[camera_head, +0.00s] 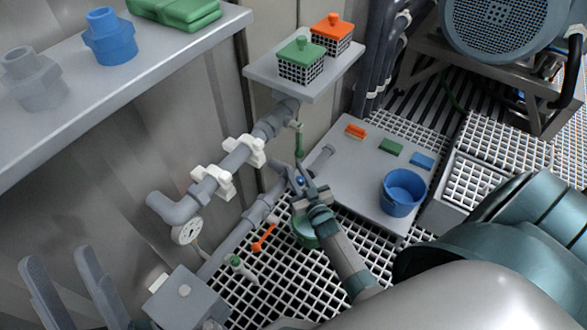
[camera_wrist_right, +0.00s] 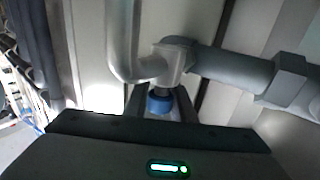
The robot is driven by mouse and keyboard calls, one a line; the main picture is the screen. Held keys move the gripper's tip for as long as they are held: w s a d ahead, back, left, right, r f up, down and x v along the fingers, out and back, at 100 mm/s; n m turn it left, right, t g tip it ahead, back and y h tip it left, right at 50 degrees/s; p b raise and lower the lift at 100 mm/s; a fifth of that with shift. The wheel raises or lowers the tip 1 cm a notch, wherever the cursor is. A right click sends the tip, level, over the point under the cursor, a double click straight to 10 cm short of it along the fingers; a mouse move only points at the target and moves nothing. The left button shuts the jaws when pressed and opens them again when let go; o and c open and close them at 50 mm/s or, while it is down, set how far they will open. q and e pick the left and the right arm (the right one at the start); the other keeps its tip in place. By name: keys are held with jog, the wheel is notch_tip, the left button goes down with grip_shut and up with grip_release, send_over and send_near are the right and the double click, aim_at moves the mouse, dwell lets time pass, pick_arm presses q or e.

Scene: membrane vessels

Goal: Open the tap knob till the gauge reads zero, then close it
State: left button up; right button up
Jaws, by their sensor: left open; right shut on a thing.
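The blue tap knob (camera_head: 300,181) sits on the lower grey pipework, mostly covered by my right gripper. My right gripper (camera_head: 299,183) is shut on it. In the right wrist view the blue knob (camera_wrist_right: 160,104) shows between the two dark fingers, below the grey pipe fitting. The round white gauge (camera_head: 187,230) hangs under the elbow of the upper pipe; its dark needle is too small to read. My left gripper (camera_head: 57,258) is open and empty at the lower left, apart from the pipework.
A green bucket (camera_head: 305,232) stands on the grating below my right gripper. An orange tool (camera_head: 264,236) lies nearby. A blue bucket (camera_head: 402,191) stands on a grey plate. A grey box (camera_head: 186,300) is right of my left gripper. A shelf (camera_head: 140,82) with fittings overhangs the upper left.

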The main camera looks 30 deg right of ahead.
jog(key=shift+d+m+g+h, duration=0.25)
jog(key=shift+m+h, duration=0.55)
jog(key=shift+h, duration=0.4)
jog(key=shift+s, duration=0.1)
jog(key=o, duration=1.1)
jog(key=shift+c, duration=0.2)
